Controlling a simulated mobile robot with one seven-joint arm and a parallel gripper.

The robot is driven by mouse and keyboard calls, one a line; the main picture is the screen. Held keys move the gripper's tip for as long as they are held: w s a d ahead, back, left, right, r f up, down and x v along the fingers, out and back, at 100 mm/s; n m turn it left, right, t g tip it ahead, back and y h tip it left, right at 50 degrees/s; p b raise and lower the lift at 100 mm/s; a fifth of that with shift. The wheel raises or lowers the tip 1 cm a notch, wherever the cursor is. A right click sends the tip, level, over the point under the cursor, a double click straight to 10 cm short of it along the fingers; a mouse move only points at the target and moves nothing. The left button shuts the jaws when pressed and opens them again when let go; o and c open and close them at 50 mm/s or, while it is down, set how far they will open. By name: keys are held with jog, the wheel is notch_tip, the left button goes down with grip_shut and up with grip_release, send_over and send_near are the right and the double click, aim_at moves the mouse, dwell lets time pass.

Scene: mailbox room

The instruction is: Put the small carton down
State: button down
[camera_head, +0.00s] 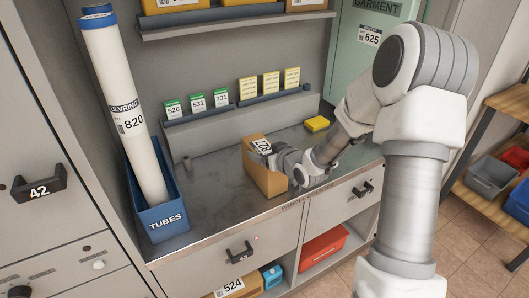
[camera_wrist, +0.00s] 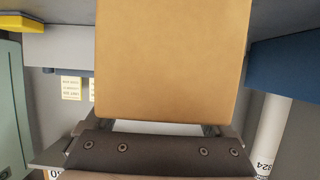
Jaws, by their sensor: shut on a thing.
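The small carton (camera_head: 265,170) is a brown cardboard box with a white printed label on top. In the head view it stands upright over the grey counter (camera_head: 217,190), near the counter's front edge. My gripper (camera_head: 277,157) reaches it from the right and is shut on it. The carton (camera_wrist: 172,60) fills the middle of the wrist view, in front of the dark gripper body (camera_wrist: 160,152). The finger contact is mostly hidden. I cannot tell whether the carton's base touches the counter.
A blue TUBES bin (camera_head: 160,205) holding a tall white tube (camera_head: 128,105) stands at the counter's left. A yellow block (camera_head: 317,124) lies at the back right. Card racks (camera_head: 240,108) line the back wall. Counter is clear between the bin and carton.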

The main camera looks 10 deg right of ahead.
jog(key=shift+r, duration=0.1)
grip_release()
jog(key=shift+f, duration=0.2)
jog(key=shift+r, duration=0.25)
jog(key=p+v, duration=0.1)
jog(key=v, duration=1.1)
jog(key=shift+p, duration=0.4)
